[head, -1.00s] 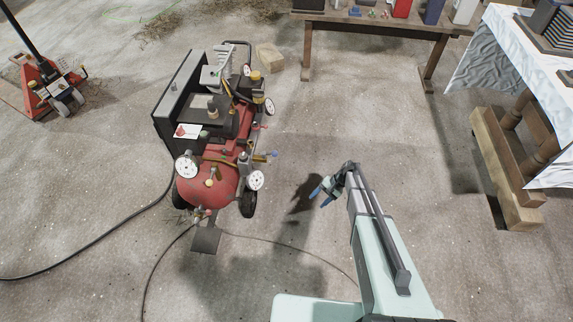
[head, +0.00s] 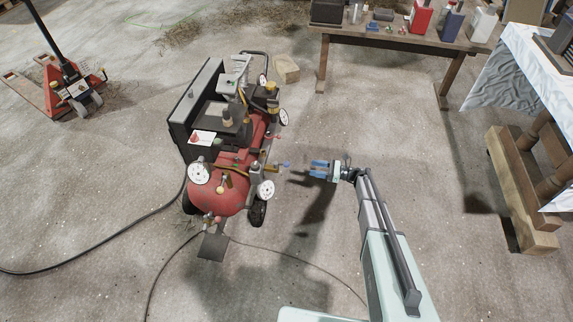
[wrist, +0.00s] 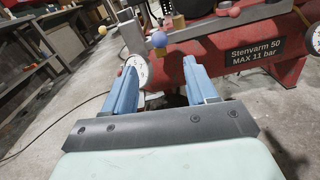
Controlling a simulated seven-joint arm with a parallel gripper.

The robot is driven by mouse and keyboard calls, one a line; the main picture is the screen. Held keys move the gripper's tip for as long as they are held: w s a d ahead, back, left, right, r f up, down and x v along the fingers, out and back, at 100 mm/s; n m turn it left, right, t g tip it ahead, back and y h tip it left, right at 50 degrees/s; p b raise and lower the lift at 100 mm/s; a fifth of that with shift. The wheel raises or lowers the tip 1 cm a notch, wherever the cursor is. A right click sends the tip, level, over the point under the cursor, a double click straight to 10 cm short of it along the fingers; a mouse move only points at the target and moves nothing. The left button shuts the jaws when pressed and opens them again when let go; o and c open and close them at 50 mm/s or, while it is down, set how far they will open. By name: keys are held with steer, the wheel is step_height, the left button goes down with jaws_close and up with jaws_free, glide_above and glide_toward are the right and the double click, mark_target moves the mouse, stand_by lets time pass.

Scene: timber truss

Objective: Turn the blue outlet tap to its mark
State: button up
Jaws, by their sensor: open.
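The blue outlet tap (head: 286,164) sticks out from the right side of the red compressor (head: 232,190). In the wrist view its round blue knob (wrist: 160,39) shows just beyond and between my fingertips. My gripper (head: 312,168) is to the right of the tap, pointing left at it, with a small gap between them. In the wrist view my gripper (wrist: 160,63) has its two blue fingers apart with nothing between them. The tap's mark cannot be made out.
White gauges (head: 265,190) and a red knob (wrist: 235,12) sit near the tap. A wooden table (head: 400,38) stands at the back. A dark hose (head: 90,262) runs over the floor at the left.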

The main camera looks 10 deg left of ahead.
mark_target(286, 163)
steer(key=shift+m, duration=0.5)
steer(key=a, duration=1.4)
steer(key=shift+w, duration=0.1)
steer(key=shift+c, duration=0.2)
steer(key=shift+d, duration=0.1)
steer(key=c, duration=1)
steer(key=shift+o, duration=0.2)
steer(key=shift+w, duration=0.1)
